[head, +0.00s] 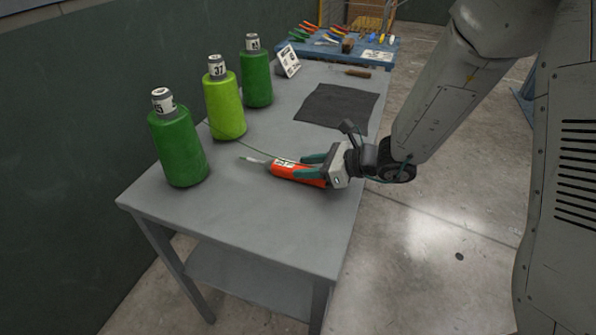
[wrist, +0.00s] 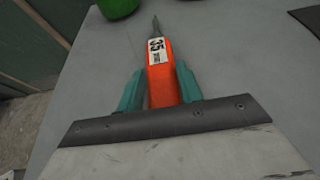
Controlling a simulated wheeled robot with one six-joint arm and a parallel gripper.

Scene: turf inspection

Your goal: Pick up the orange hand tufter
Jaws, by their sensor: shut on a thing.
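The orange hand tufter (head: 287,171) lies near the right edge of the grey table, with its thin metal tip pointing left toward the green cones. It bears a white label; in the wrist view the orange body (wrist: 159,70) shows the number 35 and the tip points away from me. My gripper (head: 313,170) reaches in from the right, with its teal fingers on either side of the tufter's rear part. In the wrist view my gripper (wrist: 160,92) is shut on the orange body. The tufter's rear end is hidden by the gripper. I cannot tell whether it touches the table.
Three yarn cones stand along the left: dark green (head: 178,147), light green (head: 225,107) and dark green (head: 257,80). A dark cloth (head: 337,105), a small white sign (head: 288,62) and a brown-handled tool (head: 357,73) lie farther back. A blue table (head: 384,58) holds several tools.

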